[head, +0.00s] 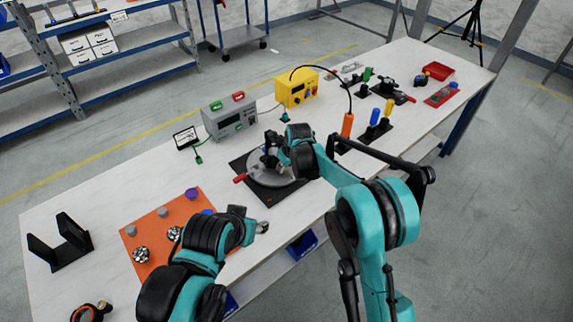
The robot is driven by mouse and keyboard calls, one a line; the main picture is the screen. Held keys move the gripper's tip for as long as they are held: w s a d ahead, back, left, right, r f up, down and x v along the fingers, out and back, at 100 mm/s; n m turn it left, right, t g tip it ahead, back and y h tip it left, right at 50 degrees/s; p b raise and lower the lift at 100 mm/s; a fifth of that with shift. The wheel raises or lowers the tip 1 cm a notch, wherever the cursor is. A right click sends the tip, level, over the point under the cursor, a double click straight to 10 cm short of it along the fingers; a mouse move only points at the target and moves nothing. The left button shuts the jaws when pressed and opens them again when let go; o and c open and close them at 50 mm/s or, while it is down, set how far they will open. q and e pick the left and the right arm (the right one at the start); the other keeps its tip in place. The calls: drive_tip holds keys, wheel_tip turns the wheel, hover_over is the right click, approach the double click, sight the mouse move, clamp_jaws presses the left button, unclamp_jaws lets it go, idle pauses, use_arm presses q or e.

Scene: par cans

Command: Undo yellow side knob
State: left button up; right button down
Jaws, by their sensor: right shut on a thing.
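A round grey fixture (285,190) with a red handle (240,178) at its left edge sits on a black square plate (268,200) mid-table. My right gripper (271,156) is over the back of this fixture, shut on a small part of it. That part is mostly hidden by the fingers, and I cannot make out its colour. No yellow side knob shows clearly. My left gripper (251,220) is near the front table edge, left of the plate. Its fingertips look apart, with nothing between them.
An orange mat (150,228) with several knobs lies left, beside a black bracket (60,242). A grey meter box (230,118) and a yellow box (297,90) stand behind the fixture. Several tools and a red tray (438,71) are at the right.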

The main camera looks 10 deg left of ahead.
drive_tip(key=shift+t, duration=0.4)
drive_tip(key=c, duration=1.2)
unclamp_jaws()
drive_tip(key=shift+a, duration=0.1)
drive_tip(key=v, duration=1.2)
drive_tip(key=shift+a, duration=0.2)
